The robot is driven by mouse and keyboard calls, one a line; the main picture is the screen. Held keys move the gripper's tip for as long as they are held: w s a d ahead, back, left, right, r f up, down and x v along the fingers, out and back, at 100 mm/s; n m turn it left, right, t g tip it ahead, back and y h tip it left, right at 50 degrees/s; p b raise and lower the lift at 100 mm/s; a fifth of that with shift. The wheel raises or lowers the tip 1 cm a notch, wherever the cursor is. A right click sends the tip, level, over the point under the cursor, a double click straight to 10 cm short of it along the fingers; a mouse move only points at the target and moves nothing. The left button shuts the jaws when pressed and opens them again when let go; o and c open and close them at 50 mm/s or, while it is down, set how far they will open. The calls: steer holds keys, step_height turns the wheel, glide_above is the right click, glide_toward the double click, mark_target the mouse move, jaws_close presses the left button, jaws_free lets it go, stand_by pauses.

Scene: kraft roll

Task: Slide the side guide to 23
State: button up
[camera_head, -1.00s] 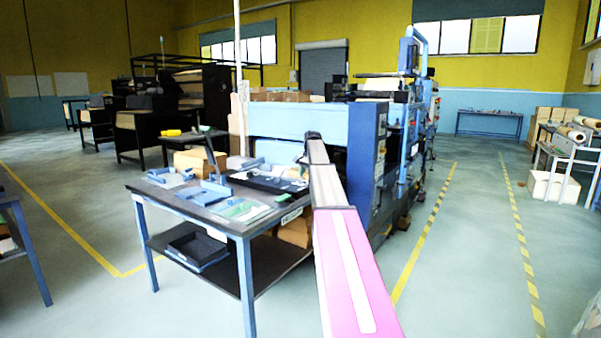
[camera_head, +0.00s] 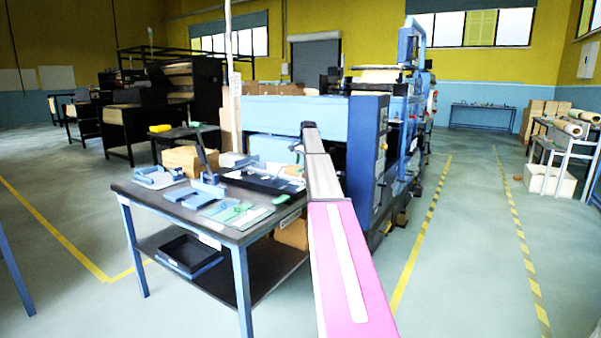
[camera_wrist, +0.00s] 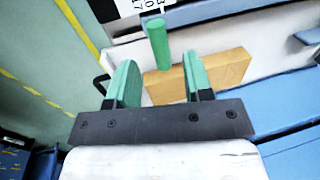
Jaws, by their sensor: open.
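My gripper (camera_wrist: 160,62) shows in the wrist view with its two green fingers apart and nothing held between them. A green upright peg (camera_wrist: 157,44) stands just beyond the fingers, roughly in line with the gap. A tan block (camera_wrist: 222,70) lies beside the peg's foot, partly behind the right finger. A white surface (camera_wrist: 262,58) runs behind it. A white label with black figures (camera_wrist: 140,4) is cut off at the top edge. I cannot read 23 on it, and I cannot tell for sure which part is the side guide. In the head view my arm hides the gripper.
The blue machine (camera_head: 368,160) stands ahead. A dark-topped table (camera_head: 165,208) with trays and tools is close on the left. Blue parts (camera_wrist: 290,110) lie right of my gripper. Floor is clear to the right, between yellow-black lines (camera_head: 420,235).

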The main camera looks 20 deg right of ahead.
mark_target(301, 169)
steer(key=f, duration=0.4)
steer(key=shift+w+a+f, duration=0.3)
steer(key=shift+w+f, duration=0.05)
steer(key=shift+f, duration=0.05)
jaws_close()
steer(key=shift+w+a, duration=0.5)
steer(key=shift+w, duration=0.2)
jaws_free()
steer(key=shift+s, duration=0.1)
steer(key=r, duration=0.3)
steer(key=s+d+r, duration=0.1)
steer(key=r, duration=0.6)
steer(key=shift+s+d+r, duration=0.2)
steer(key=shift+s+r, duration=0.1)
steer(key=shift+s, duration=0.05)
